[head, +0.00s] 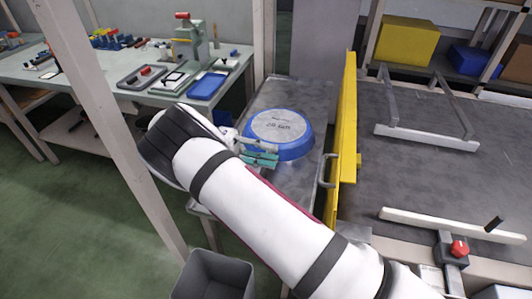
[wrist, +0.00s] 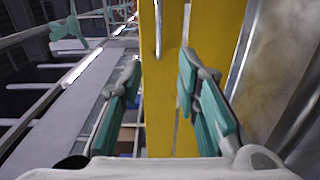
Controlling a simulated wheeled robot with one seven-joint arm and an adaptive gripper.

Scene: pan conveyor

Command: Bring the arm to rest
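My gripper (head: 258,157) has teal finger pads and is at the near left edge of a round blue pan (head: 304,148) in the head view. The pan has a grey face with dark lettering and sits on a grey metal table. Whether the fingers touch the pan cannot be told. In the wrist view the two fingers (wrist: 160,95) stand well apart with nothing held between them. The pan is not clearly seen in the wrist view. My white arm stretches from the lower right to the table.
A yellow upright panel (head: 346,140) with a handle stands just right of the pan; it also fills the middle of the wrist view (wrist: 165,80). A grey bin (head: 214,275) is below. A workbench (head: 112,88) with tools is at left. A white post (head: 110,110) stands left of my arm.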

